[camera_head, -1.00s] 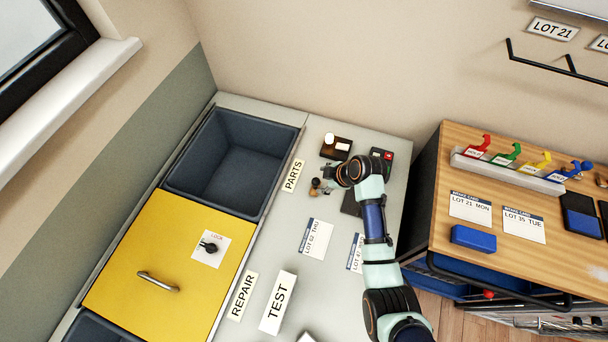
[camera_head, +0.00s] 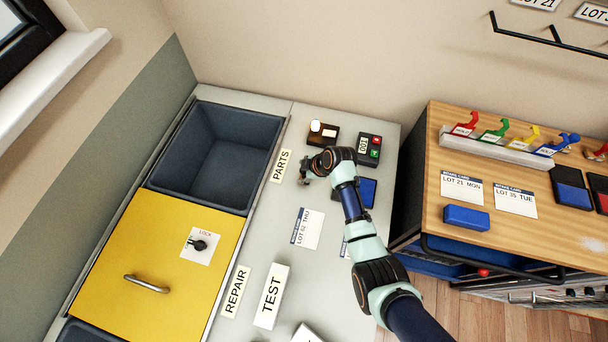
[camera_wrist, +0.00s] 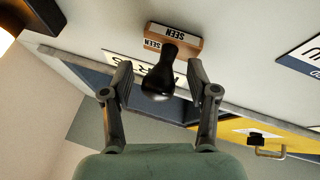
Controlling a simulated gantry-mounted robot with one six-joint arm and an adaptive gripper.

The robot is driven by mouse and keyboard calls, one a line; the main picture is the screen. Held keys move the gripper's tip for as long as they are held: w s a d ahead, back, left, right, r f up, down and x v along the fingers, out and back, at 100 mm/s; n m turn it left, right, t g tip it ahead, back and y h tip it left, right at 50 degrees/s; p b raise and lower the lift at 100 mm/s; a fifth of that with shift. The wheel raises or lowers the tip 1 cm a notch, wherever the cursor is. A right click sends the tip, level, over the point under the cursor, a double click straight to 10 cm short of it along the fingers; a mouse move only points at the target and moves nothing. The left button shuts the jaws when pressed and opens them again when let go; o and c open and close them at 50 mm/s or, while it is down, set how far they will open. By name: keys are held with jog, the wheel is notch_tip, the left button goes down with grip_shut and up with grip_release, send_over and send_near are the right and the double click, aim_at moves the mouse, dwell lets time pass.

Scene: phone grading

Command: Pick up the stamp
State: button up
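The stamp (camera_wrist: 162,78) has a black knob handle and a wooden block labelled "SEEN". In the wrist view it stands on the pale worktop, its handle between the two fingers of my gripper (camera_wrist: 159,74). The fingers are open, with a visible gap on each side of the handle, and do not appear to touch it. In the head view my gripper (camera_head: 305,174) is low over the worktop, just right of the PARTS label (camera_head: 281,166). There the gripper mostly hides the stamp.
A brown box with a pale lamp (camera_head: 316,126) and a keypad device (camera_head: 370,148) stand behind my gripper. A blue ink pad (camera_head: 367,190) lies right of it, partly behind my arm. A LOT 62 card (camera_head: 307,229) lies in front. An open dark bin (camera_head: 220,155) is at left.

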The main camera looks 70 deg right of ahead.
grip_shut()
notch_tip(320, 180, up, 20)
jog(key=p, duration=0.4)
